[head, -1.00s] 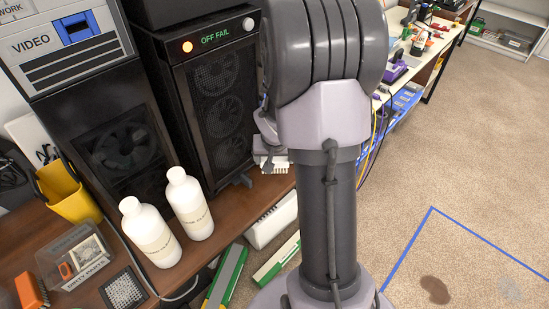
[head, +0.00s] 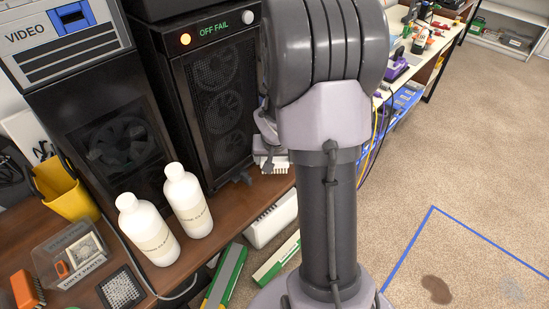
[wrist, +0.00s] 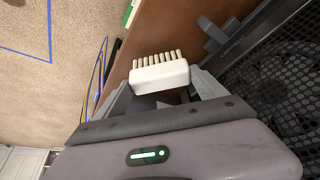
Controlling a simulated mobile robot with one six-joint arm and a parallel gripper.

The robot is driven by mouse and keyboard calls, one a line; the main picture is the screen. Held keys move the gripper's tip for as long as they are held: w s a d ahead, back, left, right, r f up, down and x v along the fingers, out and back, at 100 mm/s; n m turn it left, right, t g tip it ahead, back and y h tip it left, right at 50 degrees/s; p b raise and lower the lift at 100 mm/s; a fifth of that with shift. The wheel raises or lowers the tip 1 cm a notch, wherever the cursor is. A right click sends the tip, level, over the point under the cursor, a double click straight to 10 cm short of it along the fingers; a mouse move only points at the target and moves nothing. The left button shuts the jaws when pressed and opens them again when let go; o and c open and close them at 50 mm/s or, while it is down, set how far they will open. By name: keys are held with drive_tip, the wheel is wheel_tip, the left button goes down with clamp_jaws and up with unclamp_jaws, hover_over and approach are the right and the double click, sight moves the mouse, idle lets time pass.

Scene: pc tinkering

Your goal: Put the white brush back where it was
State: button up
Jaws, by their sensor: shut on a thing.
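The white brush (wrist: 160,77) with pale bristles is held between the fingers of my gripper (wrist: 163,92) in the wrist view, bristles pointing away from the palm. My gripper is shut on it. In the head view the brush (head: 279,168) shows only in part behind my arm, beside the lower right of the black computer case and over the brown desk's edge. Most of the gripper is hidden there by my arm. I cannot tell whether the brush touches the desk.
The black fan case (head: 222,100) with an "OFF FAIL" display stands close to the gripper. Two white bottles (head: 187,203) stand in front of it. A yellow cup (head: 66,190), a dirty parts bin (head: 82,265) and an orange brush (head: 26,291) are further left on the desk (head: 178,272).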

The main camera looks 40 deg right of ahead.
drive_tip(key=shift+f, duration=1.05)
idle(0.4)
drive_tip(key=o, duration=1.3)
drive_tip(key=shift+o, duration=1.3)
drive_tip(key=p+v, duration=0.4)
drive_tip(key=v, duration=0.4)
